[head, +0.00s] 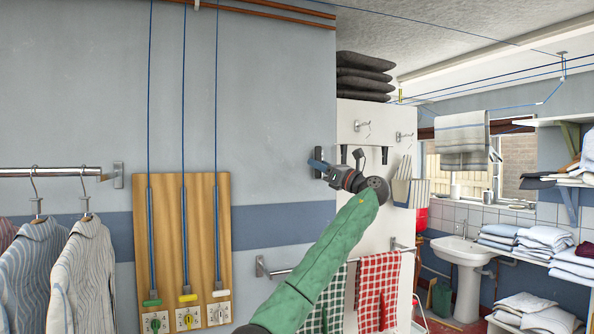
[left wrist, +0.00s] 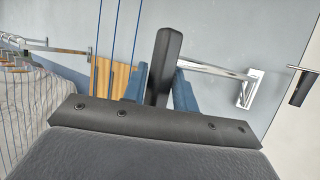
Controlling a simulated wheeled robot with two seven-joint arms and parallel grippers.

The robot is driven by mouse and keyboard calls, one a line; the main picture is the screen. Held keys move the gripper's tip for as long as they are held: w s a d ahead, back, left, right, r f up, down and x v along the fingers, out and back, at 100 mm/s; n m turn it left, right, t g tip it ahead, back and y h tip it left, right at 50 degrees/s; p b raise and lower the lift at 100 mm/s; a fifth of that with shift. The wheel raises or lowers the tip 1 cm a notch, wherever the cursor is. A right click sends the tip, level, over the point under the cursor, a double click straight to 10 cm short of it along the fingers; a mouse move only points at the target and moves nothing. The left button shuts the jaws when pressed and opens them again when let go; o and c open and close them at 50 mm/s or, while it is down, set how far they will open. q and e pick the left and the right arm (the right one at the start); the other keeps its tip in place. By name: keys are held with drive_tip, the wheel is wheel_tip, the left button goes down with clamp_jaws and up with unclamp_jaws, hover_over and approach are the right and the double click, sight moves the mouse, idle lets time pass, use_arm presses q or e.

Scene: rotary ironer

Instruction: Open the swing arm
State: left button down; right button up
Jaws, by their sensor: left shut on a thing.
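The swing arm (left wrist: 216,70) shows in the left wrist view as a short chrome bar. It runs from a bracket (left wrist: 248,88) on the right towards a black grip (left wrist: 165,65) at its left. The black grip stands between the two blue fingers of my left gripper (left wrist: 163,90), which is shut on it. In the head view my left gripper (head: 319,166) is near the corner of the blue-grey wall, and the swing arm cannot be made out clearly there. My right gripper is in neither view.
A wooden board (head: 168,230) with several corded switches hangs left of my arm. Striped shirts (head: 82,270) hang from a rail (head: 50,172) at far left. Checked towels (head: 377,285) hang behind my left forearm. A white panel (head: 362,112) with hooks stands behind the gripper.

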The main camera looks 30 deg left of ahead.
use_arm(q)
drive_tip(key=w+d, duration=0.4)
drive_tip(key=d, duration=0.4)
drive_tip(key=shift+w+r, duration=0.15)
drive_tip(key=shift+w, duration=0.25)
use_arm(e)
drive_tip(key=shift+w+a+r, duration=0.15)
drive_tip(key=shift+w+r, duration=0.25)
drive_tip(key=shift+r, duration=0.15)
use_arm(q)
drive_tip(key=shift+d, duration=0.1)
drive_tip(key=c, duration=1.2)
unclamp_jaws()
drive_tip(key=shift+c, duration=0.2)
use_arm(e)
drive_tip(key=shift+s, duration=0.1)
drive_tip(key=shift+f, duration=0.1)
